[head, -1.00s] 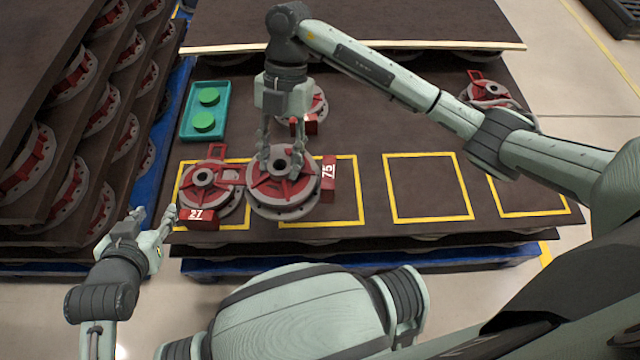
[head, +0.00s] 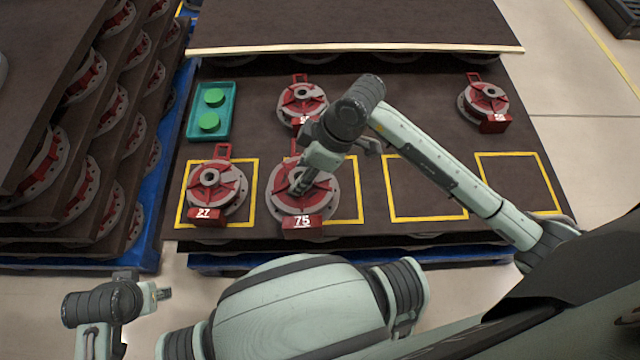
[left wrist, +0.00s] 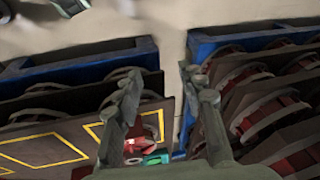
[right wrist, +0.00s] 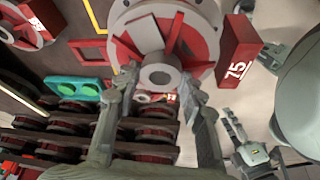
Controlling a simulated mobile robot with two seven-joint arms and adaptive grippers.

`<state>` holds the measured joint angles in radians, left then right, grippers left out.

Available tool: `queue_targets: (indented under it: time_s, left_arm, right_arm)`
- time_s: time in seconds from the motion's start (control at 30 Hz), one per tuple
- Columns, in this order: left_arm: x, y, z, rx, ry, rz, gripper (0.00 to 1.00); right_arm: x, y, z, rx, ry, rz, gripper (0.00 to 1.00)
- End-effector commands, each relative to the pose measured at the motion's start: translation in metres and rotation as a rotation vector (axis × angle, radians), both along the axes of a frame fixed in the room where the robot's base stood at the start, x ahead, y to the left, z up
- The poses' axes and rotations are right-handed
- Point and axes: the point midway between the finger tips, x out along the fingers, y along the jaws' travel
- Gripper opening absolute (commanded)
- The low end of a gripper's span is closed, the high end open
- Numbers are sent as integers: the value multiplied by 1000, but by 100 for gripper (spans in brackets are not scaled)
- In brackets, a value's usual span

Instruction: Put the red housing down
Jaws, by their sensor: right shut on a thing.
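The red housing marked 75 (head: 318,205), a red part on a round grey flange, is over the left part of the second yellow square (head: 355,200), covering its left edge. Its label faces the front. My right gripper (head: 299,186) is shut on it near the central hub. In the right wrist view the housing (right wrist: 195,45) fills the top, with the fingers (right wrist: 158,92) at its hub. I cannot tell whether its base touches the board. My left gripper (head: 163,293) is open and empty, left of the board; its fingers (left wrist: 160,90) stand apart in the left wrist view.
Housing 27 (head: 232,187) sits in the first square, close beside housing 75. Another housing (head: 300,95) stands behind, and one (head: 480,98) at the far right. A teal tray (head: 229,120) with green discs is at the back left. The two right squares (head: 425,217) are empty.

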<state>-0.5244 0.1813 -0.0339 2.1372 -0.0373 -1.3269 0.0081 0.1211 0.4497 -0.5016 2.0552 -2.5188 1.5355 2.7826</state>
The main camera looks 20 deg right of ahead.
Motion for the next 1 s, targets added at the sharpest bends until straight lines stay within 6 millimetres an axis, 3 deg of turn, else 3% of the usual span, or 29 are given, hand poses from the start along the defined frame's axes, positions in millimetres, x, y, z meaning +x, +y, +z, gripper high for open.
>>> queue_targets:
  time_s: [0.17,0.7,1.0]
  left_arm:
    - [-3,1,2,4,7,2,40]
    - [-7,2,25,15,-3,4,40]
    - [-7,2,28,18,-5,5,40]
  right_arm:
    - [10,-14,-7,0,-5,-26,0]
    - [62,-88,-61,3,-7,-23,0]
    - [68,-96,-71,4,-5,-20,0]
